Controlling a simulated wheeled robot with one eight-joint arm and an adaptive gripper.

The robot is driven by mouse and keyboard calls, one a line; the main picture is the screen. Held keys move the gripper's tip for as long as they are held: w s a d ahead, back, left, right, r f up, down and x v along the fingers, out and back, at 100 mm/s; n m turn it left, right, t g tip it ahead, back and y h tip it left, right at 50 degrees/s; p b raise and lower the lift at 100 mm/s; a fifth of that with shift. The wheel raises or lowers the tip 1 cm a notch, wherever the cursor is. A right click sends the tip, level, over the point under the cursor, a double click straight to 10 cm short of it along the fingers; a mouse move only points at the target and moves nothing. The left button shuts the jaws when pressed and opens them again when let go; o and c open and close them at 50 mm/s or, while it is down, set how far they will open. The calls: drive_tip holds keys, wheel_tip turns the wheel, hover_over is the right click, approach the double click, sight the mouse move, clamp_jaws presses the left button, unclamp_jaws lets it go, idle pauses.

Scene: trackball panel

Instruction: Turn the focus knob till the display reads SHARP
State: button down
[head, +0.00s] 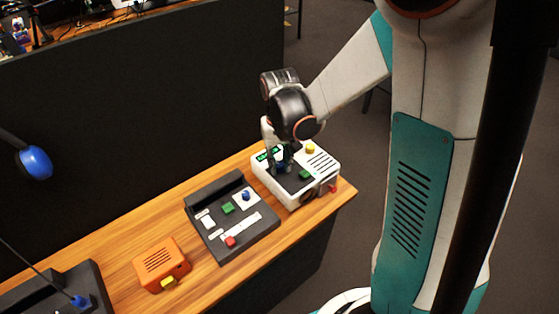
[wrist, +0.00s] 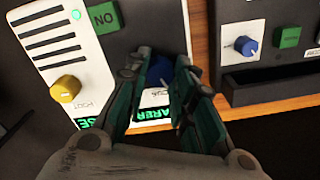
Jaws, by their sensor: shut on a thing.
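The white panel box (head: 322,184) stands at the far right end of the wooden table. My gripper (head: 281,165) reaches down onto its dark face. In the wrist view my gripper (wrist: 164,95) has its teal fingers on either side of a blue knob (wrist: 158,70) and is shut on it. The label beside the knob is partly covered and seems to read FOCUS. The green-lit display (head: 268,153) also shows in the wrist view (wrist: 92,123), partly hidden by a finger. Only fragments like "ARER" and "SE" can be read.
The white box also has a yellow knob (wrist: 66,88) and a green NO block (wrist: 103,17). A dark panel (head: 232,216) with its own blue knob (wrist: 246,45) stands close beside it. An orange box (head: 160,262) sits farther left. A black partition (head: 140,110) rises behind the table.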

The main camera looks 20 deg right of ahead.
sight(279, 164)
drive_tip(key=shift+n, duration=1.2)
drive_tip(key=c, duration=1.3)
unclamp_jaws()
drive_tip(key=shift+c, duration=0.2)
drive_tip(key=shift+r, duration=0.1)
wheel_tip(279, 164, up, 12)
